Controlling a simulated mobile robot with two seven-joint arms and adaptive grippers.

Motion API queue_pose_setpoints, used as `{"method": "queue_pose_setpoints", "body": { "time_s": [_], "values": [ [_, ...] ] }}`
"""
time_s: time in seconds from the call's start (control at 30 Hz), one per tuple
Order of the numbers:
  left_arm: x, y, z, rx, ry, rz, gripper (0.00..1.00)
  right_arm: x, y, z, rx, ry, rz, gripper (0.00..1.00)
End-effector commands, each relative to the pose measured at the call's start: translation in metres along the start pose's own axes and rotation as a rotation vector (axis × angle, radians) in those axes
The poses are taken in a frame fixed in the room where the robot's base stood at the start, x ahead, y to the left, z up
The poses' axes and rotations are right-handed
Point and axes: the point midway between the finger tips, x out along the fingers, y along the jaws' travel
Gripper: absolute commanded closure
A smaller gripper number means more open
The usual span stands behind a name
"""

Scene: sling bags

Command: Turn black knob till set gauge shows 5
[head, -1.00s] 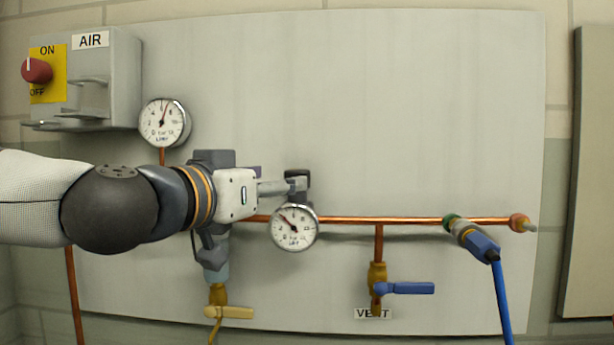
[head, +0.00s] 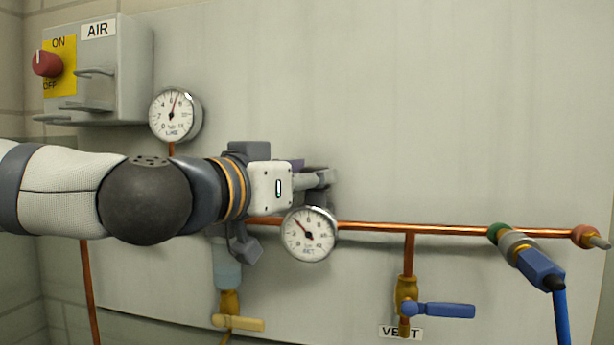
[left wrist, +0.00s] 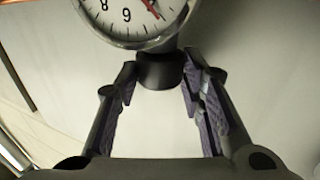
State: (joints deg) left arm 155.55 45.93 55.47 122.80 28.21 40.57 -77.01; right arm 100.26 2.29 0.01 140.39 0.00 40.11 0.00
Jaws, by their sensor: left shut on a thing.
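My left gripper (head: 320,190) is at the pipe panel, just above the set gauge (head: 309,235). In the left wrist view, its two fingers (left wrist: 160,88) are shut on the black knob (left wrist: 160,70), one on each side. In the head view the fingers mostly hide the knob. The set gauge is a round white dial that also shows in the left wrist view (left wrist: 135,22), upside down and cut off by the top edge. Its red needle points up and left of the top 6 in the head view, around 4; the exact value is hard to read. My right gripper is not in view.
A line gauge (head: 174,115) is up left, beside the AIR box (head: 130,75) with its red knob (head: 47,63). A copper pipe (head: 430,228) runs right to a blue hose connector (head: 530,262). Yellow (head: 238,323) and blue (head: 445,310) valve handles sit below.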

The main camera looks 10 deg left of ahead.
Motion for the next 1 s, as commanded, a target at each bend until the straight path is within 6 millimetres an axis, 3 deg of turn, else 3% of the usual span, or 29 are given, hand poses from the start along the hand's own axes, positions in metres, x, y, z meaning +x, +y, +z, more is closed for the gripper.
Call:
{"method": "queue_pose_setpoints", "body": {
  "time_s": [0.37,0.67,1.0],
  "values": [
    [0.0,-0.003,0.0,0.0,0.0,0.075,0.92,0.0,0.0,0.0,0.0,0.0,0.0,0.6],
    [0.003,-0.009,0.002,-0.002,-0.002,0.281,0.92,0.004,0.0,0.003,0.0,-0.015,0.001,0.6],
    [0.005,-0.012,0.005,-0.005,-0.004,0.472,0.92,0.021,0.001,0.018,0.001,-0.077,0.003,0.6]
  ]
}}
